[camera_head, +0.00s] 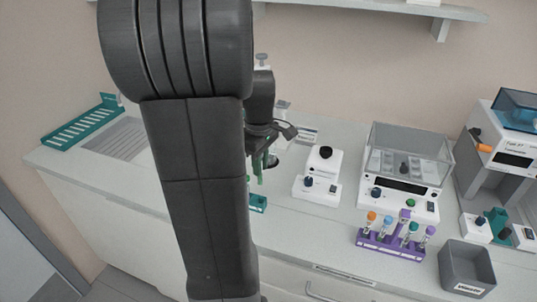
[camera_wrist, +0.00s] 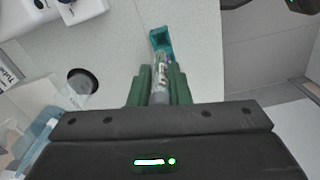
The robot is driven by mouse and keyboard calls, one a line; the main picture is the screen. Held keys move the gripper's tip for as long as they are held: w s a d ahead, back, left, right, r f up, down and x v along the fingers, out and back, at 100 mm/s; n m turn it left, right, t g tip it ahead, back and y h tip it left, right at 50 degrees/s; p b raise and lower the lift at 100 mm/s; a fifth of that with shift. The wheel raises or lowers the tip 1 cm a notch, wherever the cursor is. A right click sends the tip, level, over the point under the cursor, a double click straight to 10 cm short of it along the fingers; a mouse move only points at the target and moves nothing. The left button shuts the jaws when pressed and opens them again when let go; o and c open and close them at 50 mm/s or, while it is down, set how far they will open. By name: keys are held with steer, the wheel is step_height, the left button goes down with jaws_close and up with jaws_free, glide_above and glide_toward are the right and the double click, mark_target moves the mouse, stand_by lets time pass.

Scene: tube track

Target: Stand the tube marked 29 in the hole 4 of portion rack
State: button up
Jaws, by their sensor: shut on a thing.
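My gripper (camera_head: 261,168) has green fingers and hangs over the bench, partly hidden behind my arm in the head view. In the wrist view my gripper (camera_wrist: 160,88) is shut on a clear tube (camera_wrist: 160,74) with dark marks on its side; I cannot read its number. A small teal rack (camera_wrist: 158,37) lies just beyond the fingertips. In the head view this teal rack (camera_head: 258,203) shows below the gripper, mostly hidden by my arm. A purple rack (camera_head: 388,244) holds several tubes with coloured caps. I cannot read which rack is the portion rack or any hole number.
A white device with a black top (camera_head: 319,172) and a balance with a clear cover (camera_head: 404,168) stand right of the gripper. A grey bin (camera_head: 466,267) is at the front right. A long teal slotted rack (camera_head: 80,122) is at the far left. The bench front edge is near the teal rack.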

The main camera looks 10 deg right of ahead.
mark_target(260, 185)
steer(key=shift+f+b, duration=2)
steer(key=shift+f, duration=0.45)
steer(key=shift+f, duration=0.55)
steer(key=shift+f, duration=0.45)
steer(key=shift+f+b, duration=0.15)
steer(key=shift+b, duration=0.2)
steer(key=shift+f, duration=0.45)
steer(key=o, duration=0.8)
